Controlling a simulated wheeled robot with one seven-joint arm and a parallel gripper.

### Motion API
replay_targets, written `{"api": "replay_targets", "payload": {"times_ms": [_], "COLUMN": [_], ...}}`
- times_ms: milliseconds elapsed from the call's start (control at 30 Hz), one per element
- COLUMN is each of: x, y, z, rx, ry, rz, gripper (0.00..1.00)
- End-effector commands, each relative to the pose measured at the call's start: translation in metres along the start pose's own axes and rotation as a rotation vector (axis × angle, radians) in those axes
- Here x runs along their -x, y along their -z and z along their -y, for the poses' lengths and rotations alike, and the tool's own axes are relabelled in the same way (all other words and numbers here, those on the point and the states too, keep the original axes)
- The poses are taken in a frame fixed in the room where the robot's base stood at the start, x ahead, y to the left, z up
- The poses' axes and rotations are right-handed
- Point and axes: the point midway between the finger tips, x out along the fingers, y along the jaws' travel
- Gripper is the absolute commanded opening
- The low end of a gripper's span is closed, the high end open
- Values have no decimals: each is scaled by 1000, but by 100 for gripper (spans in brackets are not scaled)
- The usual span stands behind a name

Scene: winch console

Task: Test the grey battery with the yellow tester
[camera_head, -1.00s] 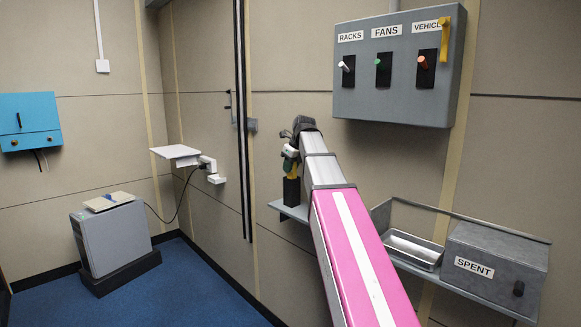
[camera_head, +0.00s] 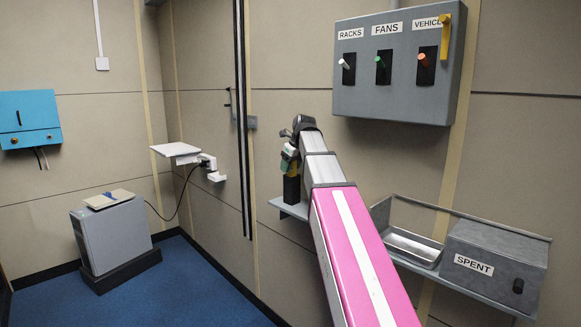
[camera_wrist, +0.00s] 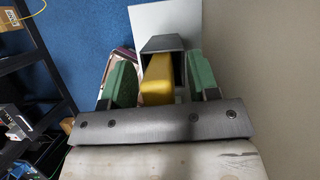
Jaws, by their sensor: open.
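In the wrist view a yellow block-shaped thing (camera_wrist: 157,80), which looks like the tester, stands in a dark grey holder (camera_wrist: 162,44). My gripper (camera_wrist: 160,84) is open, with one green-padded finger on each side of the yellow thing. I cannot tell whether either pad touches it. In the head view my gripper (camera_head: 289,152) is above a black upright holder (camera_head: 291,190) on the left end of the wall shelf (camera_head: 290,210). My arm hides part of this area. I cannot make out a grey battery in either view.
A metal tray (camera_head: 436,247) and a grey box labelled SPENT (camera_head: 497,250) sit on the shelf to the right. A switch panel (camera_head: 395,103) with a yellow handle (camera_head: 445,38) hangs above. A grey cabinet (camera_head: 115,240) stands on the floor at left.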

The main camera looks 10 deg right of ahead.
Motion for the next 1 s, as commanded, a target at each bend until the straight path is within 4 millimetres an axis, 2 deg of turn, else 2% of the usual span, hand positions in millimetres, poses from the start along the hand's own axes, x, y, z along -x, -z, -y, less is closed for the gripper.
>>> {"api": "replay_targets", "payload": {"times_ms": [167,500,633,800,1000], "x": [14,73,91,104,108], "y": [0,-1,-1,0,0], "z": [0,0,0,0,0], "rx": [0,0,0,0,0], "ry": [1,1,0,0,0], "rz": [1,2,1,1,0], "gripper": [55,55,55,55,55]}}
